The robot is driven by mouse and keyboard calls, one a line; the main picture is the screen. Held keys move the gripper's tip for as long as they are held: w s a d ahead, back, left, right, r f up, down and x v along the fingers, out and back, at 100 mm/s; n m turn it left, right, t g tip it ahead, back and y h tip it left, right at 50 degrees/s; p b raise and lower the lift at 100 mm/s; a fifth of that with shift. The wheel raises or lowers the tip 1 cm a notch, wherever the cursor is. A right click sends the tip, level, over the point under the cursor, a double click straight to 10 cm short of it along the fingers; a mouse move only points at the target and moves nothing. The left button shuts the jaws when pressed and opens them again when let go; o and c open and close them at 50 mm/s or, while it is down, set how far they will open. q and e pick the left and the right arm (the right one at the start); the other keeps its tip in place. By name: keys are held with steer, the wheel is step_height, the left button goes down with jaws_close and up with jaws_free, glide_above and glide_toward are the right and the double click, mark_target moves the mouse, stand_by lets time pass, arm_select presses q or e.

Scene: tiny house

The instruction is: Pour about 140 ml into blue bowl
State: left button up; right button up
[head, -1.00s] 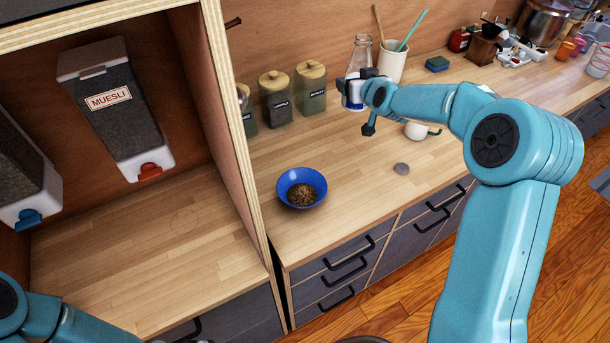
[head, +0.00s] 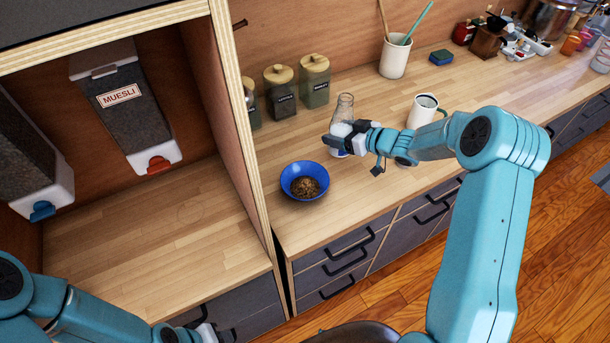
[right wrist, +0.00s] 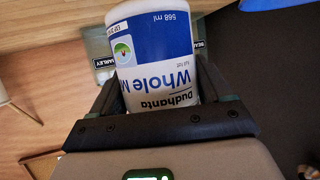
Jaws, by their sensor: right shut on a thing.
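The blue bowl (head: 291,186) stands on the wooden counter with brown, cereal-like contents (head: 306,187) in it. The label (right wrist: 168,62) reads "Whole M" and "568 ml" upside down in the right wrist view. Whether the bottle's base touches the counter I cannot tell. My left gripper (head: 208,334) is partly visible at the bottom edge, and its jaws are unclear.
Jars with wooden lids (head: 314,82) stand behind the bowl. A white mug (head: 425,112) stands beyond my right arm, and a utensil cup (head: 396,57) farther back. A cabinet side panel (head: 240,130) rises left of the bowl. A muesli dispenser (head: 128,110) hangs inside the cabinet.

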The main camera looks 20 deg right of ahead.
steer(key=shift+n+g+y, duration=0.3)
steer(key=shift+n+y, duration=0.5)
steer(key=shift+y, duration=0.1)
steer(key=s+a+f, duration=0.2)
steer(key=shift+s+a+f, duration=0.15)
steer(key=shift+s+a, duration=0.05)
steer(key=shift+s, duration=0.2)
steer(key=shift+d+h, duration=0.1)
steer(key=shift+h, duration=0.2)
